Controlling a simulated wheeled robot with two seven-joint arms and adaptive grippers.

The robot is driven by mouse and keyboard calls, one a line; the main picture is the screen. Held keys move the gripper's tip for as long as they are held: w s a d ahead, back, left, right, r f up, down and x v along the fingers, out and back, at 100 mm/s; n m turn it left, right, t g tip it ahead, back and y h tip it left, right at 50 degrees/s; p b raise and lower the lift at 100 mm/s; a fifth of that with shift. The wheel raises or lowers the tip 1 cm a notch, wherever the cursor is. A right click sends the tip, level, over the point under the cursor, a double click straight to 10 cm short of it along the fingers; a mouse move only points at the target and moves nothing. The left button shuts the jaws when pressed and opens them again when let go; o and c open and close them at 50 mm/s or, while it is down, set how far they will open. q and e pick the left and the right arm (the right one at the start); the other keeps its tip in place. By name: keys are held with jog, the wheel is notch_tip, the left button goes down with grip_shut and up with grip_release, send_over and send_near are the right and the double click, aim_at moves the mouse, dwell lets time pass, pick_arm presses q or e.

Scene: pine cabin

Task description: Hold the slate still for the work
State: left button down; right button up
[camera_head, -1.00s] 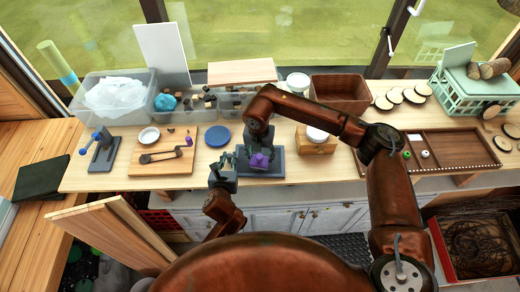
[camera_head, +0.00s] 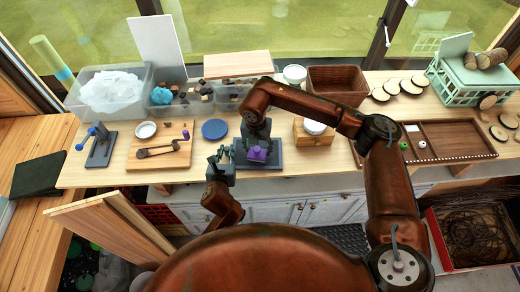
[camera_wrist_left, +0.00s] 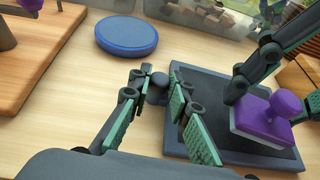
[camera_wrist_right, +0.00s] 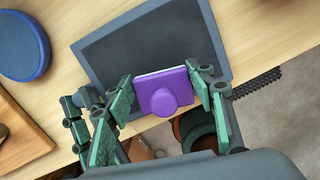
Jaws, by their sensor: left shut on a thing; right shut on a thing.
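The slate (camera_head: 287,165), a dark board with a grey frame, lies on the bench in front of me. It also shows in the left wrist view (camera_wrist_left: 205,95) and in the right wrist view (camera_wrist_right: 150,45). My left gripper (camera_wrist_left: 158,80) is shut on the slate's dark round knob (camera_wrist_left: 157,90) at its left side. My right gripper (camera_wrist_right: 160,83) is shut on a purple block with a round handle (camera_wrist_right: 166,98) and a pale underside. The block is over the slate's near part; I cannot tell whether it touches.
A blue disc (camera_head: 215,129) lies left of the slate. A wooden board (camera_head: 170,161) with tools is further left. A small wooden box (camera_head: 313,136) stands to the right, with a divided brown tray (camera_head: 453,145) beyond. Clear bins (camera_head: 108,96) stand behind.

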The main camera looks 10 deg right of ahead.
jog(key=shift+r, duration=3.05)
pick_arm(q)
jog(key=c, duration=1.7)
grip_release()
